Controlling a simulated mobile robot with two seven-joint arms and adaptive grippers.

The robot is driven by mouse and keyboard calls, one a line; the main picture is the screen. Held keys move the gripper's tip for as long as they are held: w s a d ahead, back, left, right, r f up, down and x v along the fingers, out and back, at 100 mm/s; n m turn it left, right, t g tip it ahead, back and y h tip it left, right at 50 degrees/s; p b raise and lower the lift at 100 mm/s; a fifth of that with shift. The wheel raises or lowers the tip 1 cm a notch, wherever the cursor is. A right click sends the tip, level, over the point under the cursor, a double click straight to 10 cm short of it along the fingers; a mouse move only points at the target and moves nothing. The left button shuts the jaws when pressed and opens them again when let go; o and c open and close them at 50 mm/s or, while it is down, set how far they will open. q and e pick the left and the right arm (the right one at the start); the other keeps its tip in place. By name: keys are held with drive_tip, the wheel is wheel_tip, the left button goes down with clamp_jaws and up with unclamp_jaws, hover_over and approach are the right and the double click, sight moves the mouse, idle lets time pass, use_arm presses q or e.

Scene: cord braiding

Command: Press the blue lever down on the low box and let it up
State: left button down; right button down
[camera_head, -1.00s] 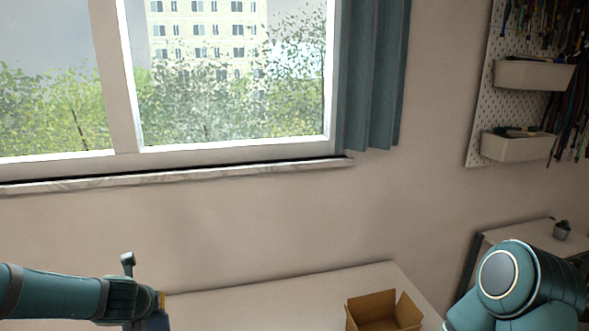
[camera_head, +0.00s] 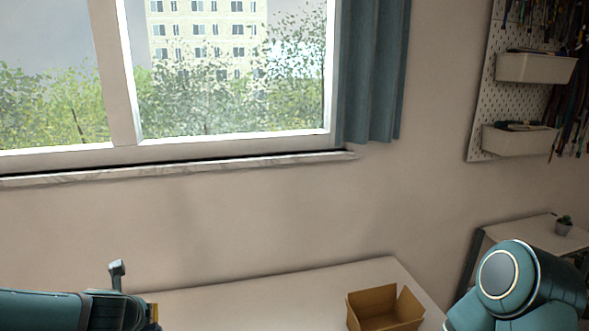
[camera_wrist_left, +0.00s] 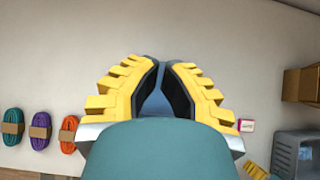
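My left gripper (camera_wrist_left: 160,66) shows in the left wrist view with its yellow, dark-padded fingers drawn together at the tips. No object shows between the tips. In the head view its arm comes in low at the left, and only a bit of yellow (camera_head: 153,311) shows at its end.
An open cardboard box (camera_head: 385,310) stands on the pale table (camera_head: 260,305).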

drive_tip(key=shift+f, duration=0.1)
use_arm(q)
drive_tip(key=shift+s, duration=0.25)
use_arm(e)
drive_tip(key=shift+f+b, duration=0.45)
use_arm(q)
drive_tip(key=s, duration=0.1)
drive_tip(key=s+f+b, duration=0.1)
drive_tip(key=s, duration=0.1)
drive_tip(key=s+d, duration=0.1)
drive_tip(key=shift+s+d+f+b, duration=0.1)
drive_tip(key=shift+s+f+b, duration=0.1)
drive_tip(key=shift+b, duration=0.1)
use_arm(e)
drive_tip(key=shift+f, duration=0.75)
use_arm(q)
drive_tip(key=shift+s+d+f, duration=0.1)
drive_tip(key=shift+s+d, duration=0.05)
drive_tip(key=shift+s, duration=0.5)
use_arm(e)
drive_tip(key=shift+f, duration=0.2)
use_arm(q)
drive_tip(key=shift+f+b, duration=0.15)
drive_tip(key=shift+b, duration=0.15)
use_arm(e)
drive_tip(key=shift+f, duration=0.1)
